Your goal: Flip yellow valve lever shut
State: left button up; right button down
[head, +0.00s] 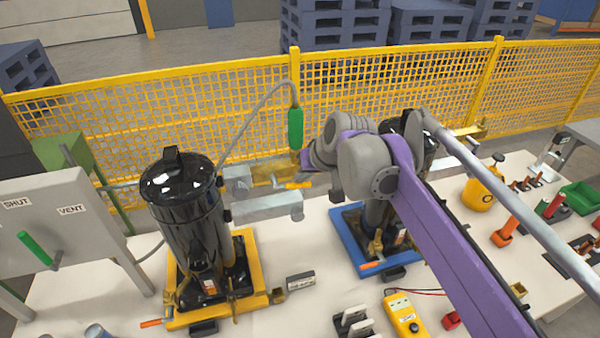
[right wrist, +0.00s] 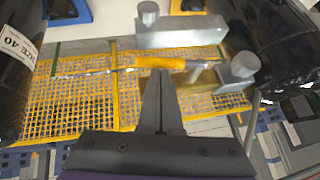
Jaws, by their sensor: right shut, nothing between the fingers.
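The yellow valve lever (head: 297,185) lies roughly level beside the grey pipe fittings between the two black tanks. In the right wrist view the yellow lever (right wrist: 158,62) runs across the picture just beyond my fingertips. My right gripper (head: 306,178) is shut with nothing in it. Its dark fingers (right wrist: 162,74) point at the middle of the lever; whether they touch it I cannot tell. In the head view my right wrist hides part of the fittings. My left gripper is not in view.
A black tank (head: 182,210) on a yellow base stands left; another on a blue base (head: 345,222) is partly behind my arm. A green handle (head: 295,128) hangs on a hose above the lever. Yellow mesh fence (head: 140,110) runs behind. A yellow meter (head: 404,314) lies in front.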

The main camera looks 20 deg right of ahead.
pick_arm(q)
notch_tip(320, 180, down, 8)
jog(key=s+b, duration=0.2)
jog(key=b, duration=0.5)
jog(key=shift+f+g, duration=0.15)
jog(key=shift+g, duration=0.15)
pick_arm(e)
jog(key=f+m+y, duration=0.1)
jog(key=f+y, duration=0.1)
jog(key=y, duration=0.2)
jog(key=a+f+m+t+y, duration=0.1)
jog(key=f+m+y, duration=0.1)
jog(key=f+y, duration=0.1)
jog(key=a+f+m+t+y, duration=0.1)
jog(key=f+m+y, duration=0.1)
jog(key=y, duration=0.3)
jog(key=shift+f, duration=0.6)
jog(key=shift+a, duration=0.1)
